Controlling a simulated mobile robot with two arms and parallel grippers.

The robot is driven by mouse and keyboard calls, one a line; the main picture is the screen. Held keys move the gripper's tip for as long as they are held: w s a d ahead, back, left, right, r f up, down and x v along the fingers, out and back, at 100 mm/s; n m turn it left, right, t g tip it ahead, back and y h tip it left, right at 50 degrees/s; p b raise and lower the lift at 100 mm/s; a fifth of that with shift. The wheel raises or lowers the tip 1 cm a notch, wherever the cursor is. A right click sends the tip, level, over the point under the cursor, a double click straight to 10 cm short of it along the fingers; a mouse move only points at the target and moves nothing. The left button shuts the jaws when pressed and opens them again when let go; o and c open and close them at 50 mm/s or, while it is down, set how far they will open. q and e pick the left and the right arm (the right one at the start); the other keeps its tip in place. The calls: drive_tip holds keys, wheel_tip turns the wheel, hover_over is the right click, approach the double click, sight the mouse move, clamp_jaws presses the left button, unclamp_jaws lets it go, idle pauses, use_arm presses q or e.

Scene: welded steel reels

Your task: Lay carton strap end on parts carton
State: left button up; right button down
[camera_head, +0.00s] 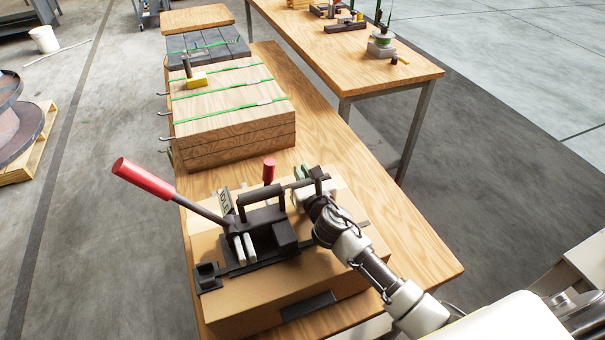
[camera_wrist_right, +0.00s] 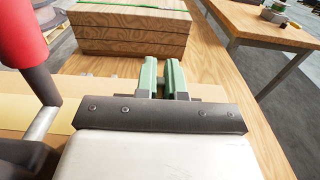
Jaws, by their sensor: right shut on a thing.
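The parts carton (camera_head: 240,302) is a brown cardboard box at the near end of the wooden bench. A dark strapping tool (camera_head: 265,228) with red-tipped levers and a small sign sits on top of it. My right gripper (camera_head: 308,176) is over the carton's far part, beside the tool's dark handle. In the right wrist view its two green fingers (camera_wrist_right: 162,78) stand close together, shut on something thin. I take this as the carton strap end, but the fingers mostly hide it. My left gripper is not in view.
A wooden crate stack (camera_head: 230,115) with green straps stands just beyond the carton. A second bench (camera_head: 375,62) with small tools stands at the upper right. The wooden bench top (camera_head: 350,180) is bare right of the crate. A reel (camera_head: 18,125) sits on a pallet at far left.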

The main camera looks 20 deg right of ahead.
drive_tip(key=shift+f, duration=0.3)
drive_tip(key=c, duration=1.2)
unclamp_jaws()
drive_tip(key=shift+c, duration=0.2)
drive_tip(key=shift+r, duration=0.3)
drive_tip(key=s+b, duration=0.1)
drive_tip(key=s, duration=0.9)
drive_tip(key=shift+s+d, duration=0.15)
drive_tip(key=shift+s, duration=0.9)
